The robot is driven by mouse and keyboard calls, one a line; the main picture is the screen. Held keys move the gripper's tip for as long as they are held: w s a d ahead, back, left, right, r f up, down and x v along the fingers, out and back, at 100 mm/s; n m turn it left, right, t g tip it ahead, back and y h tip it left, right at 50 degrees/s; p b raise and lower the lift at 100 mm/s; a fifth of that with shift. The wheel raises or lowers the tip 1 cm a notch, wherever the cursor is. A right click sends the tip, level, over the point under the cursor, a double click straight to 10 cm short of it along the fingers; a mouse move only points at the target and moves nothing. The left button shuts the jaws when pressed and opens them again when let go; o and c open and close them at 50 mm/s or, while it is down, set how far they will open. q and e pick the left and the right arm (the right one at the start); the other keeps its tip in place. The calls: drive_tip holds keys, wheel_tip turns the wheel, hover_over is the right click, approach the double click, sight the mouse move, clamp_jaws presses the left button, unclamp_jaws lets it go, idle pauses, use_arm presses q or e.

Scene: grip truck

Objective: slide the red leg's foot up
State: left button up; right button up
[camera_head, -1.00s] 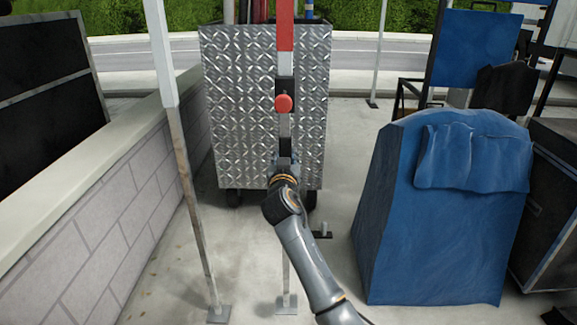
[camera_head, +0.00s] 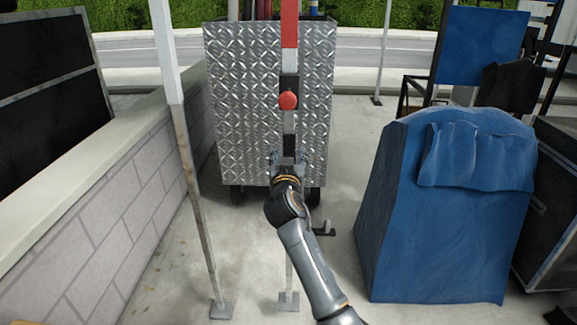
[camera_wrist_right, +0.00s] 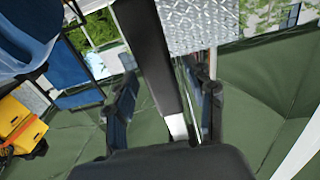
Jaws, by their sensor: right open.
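The red leg (camera_head: 289,30) stands upright in front of the metal box, with a black clamp and a round red knob (camera_head: 288,100) below its red part. Its lower pole is pale, and its flat foot plate (camera_head: 288,300) rests on the ground. My right gripper (camera_head: 287,160) is at the pole below the knob, partly hiding it. In the right wrist view my right gripper (camera_wrist_right: 163,102) is open, its fingers apart on either side of a dark bar with a pale lower end (camera_wrist_right: 177,126). I cannot tell whether they touch it. My left gripper is not in view.
A diamond-plate metal box (camera_head: 235,110) on wheels stands behind the leg. A white pole (camera_head: 190,160) with its own foot plate stands to the left, beside a low block wall (camera_head: 100,220). A blue covered object (camera_head: 430,240) stands to the right.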

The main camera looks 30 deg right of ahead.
drive_tip(key=v, duration=1)
